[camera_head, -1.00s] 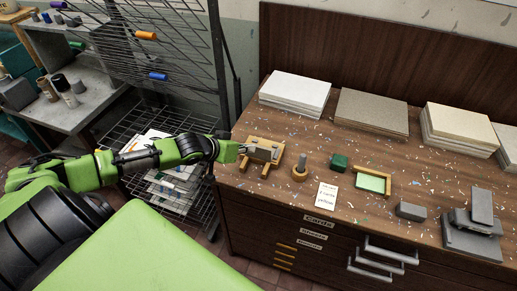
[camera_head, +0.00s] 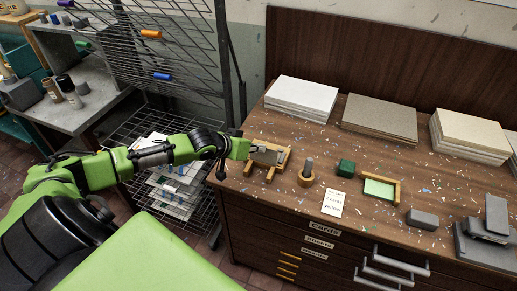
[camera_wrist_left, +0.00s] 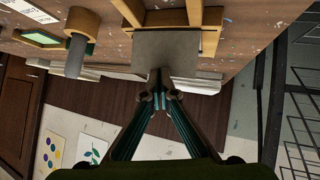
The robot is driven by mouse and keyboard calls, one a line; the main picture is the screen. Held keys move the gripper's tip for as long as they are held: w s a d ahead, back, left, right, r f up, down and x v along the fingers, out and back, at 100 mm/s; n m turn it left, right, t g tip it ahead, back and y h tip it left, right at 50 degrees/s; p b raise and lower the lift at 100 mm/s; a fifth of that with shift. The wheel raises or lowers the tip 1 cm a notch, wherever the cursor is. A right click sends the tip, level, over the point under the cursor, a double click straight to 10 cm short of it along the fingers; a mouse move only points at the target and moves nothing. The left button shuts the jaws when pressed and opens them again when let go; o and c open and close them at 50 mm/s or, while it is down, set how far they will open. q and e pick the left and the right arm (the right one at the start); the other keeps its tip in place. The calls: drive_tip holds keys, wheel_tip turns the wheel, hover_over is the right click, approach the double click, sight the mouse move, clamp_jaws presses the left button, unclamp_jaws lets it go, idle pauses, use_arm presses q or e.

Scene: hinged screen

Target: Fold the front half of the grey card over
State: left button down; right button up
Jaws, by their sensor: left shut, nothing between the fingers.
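The grey card (camera_head: 267,157) sits on a small wooden stand (camera_head: 273,171) at the left front of the table. In the left wrist view the card (camera_wrist_left: 166,50) is a plain grey panel in front of the stand's wooden bars (camera_wrist_left: 172,17). My left gripper (camera_head: 252,149) is at the card's left side in the head view. In the left wrist view its fingertips (camera_wrist_left: 160,82) are together, empty, and overlap the card's lower part. I cannot tell whether they touch it. The gripper's tip is small in the head view. My right gripper is in neither view.
Paper stacks (camera_head: 301,97) line the back. A wire rack (camera_head: 180,150) stands left of the table.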

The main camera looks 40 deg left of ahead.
use_arm(q)
drive_tip(key=shift+w+a+f+b, duration=0.2)
drive_tip(key=shift+w+f+b, duration=0.15)
drive_tip(key=shift+w+b, duration=0.3)
drive_tip(key=shift+w, duration=0.45)
drive_tip(key=shift+w+a+f+b, duration=0.15)
drive_tip(key=shift+w+f+b, duration=0.4)
drive_tip(key=shift+b, duration=0.3)
drive_tip(key=shift+w+f, duration=0.1)
drive_tip(key=shift+f, duration=0.1)
drive_tip(key=shift+w+a+b, duration=0.1)
drive_tip(key=shift+w+b, duration=0.1)
drive_tip(key=shift+b, duration=0.1)
drive_tip(key=shift+f, duration=0.15)
